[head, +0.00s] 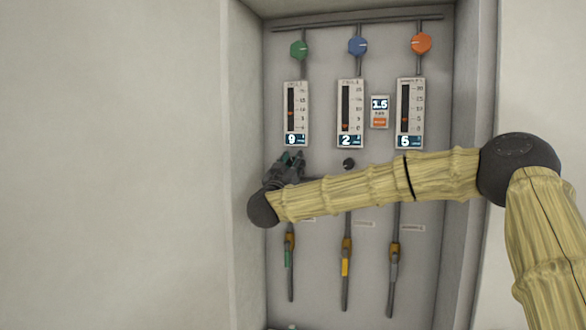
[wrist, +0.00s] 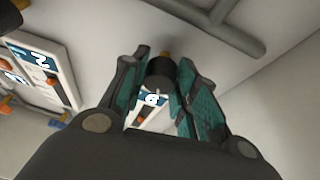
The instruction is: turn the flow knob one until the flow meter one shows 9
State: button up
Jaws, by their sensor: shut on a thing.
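Flow meter one (head: 296,113) is the left of three meters on the panel, and its display reads 9. Its display also shows in the wrist view (wrist: 150,98), behind the fingers. My gripper (head: 293,159) is just below that meter. In the wrist view the dark, round flow knob one (wrist: 161,73) sits between the teal-padded fingers (wrist: 163,85), which are shut on it. The gripper hides this knob in the head view.
A dark knob (head: 348,164) sits under the middle meter, close to my arm. Green, blue and orange knobs are above; valve handles hang below. Recess walls stand at both sides.

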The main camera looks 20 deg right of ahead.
jog(key=shift+f+m+h+b, duration=0.2)
jog(key=shift+m+h+b, duration=0.1)
jog(key=shift+m+b, duration=0.4)
jog(key=shift+r+m+g+h+b, duration=0.15)
jog(key=shift+m+g+h+b, duration=0.15)
jog(key=shift+m+g+b, duration=0.3)
jog(key=o, duration=1)
jog(key=shift+d, duration=0.15)
jog(key=shift+s+a, duration=0.1)
jog(key=shift+a, duration=0.1)
